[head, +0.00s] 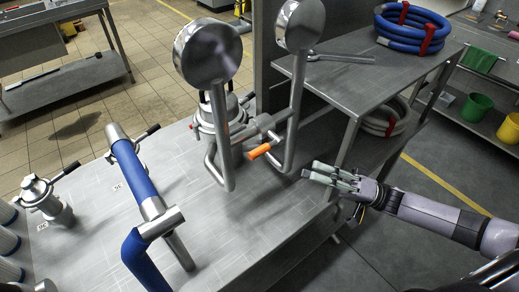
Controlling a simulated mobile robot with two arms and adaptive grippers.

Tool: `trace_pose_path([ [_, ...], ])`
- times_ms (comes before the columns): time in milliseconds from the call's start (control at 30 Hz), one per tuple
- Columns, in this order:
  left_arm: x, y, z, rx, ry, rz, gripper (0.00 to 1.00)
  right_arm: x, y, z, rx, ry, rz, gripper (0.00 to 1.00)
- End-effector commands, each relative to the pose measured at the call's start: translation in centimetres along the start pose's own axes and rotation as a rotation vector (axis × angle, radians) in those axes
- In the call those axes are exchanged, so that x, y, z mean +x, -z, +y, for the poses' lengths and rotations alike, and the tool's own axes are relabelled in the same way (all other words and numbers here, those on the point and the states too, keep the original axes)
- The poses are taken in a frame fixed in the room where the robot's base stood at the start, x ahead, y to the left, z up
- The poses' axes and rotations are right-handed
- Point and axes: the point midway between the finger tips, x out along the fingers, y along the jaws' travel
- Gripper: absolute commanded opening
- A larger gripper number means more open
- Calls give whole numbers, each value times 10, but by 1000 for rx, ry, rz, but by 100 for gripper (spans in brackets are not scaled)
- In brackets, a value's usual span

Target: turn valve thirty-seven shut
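A valve with an orange handle (265,150) sits between two bent steel pipes with round gauges, near the right edge of the steel bench. A valve with a black lever (44,194) stands at the far left, and another black lever (148,132) shows beside the blue-sleeved pipe. The small tags on the bench are too small to read, so I cannot tell which valve is thirty-seven. My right gripper (308,169) is right of the orange handle, apart from it; its two fingers look slightly parted, with nothing between them. My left gripper is not in view.
Two round gauges (208,54) stand tall above the orange handle. A blue-sleeved pipe (136,172) rises from the bench (100,232). A steel shelf (345,78) with coiled blue hose (412,30) stands behind my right gripper. Open floor lies beneath my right arm.

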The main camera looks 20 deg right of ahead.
Motion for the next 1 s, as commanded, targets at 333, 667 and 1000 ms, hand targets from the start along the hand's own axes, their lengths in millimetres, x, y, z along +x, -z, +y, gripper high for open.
trace_pose_path([
  [333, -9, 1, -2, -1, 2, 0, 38, -3, 8, -28, 80, 82, -64, 35],
  [667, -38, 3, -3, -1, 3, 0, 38, 68, 4, -35, 78, 84, -62, 35],
  [1000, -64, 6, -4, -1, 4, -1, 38, 134, 0, -39, 78, 80, -61, 35],
])
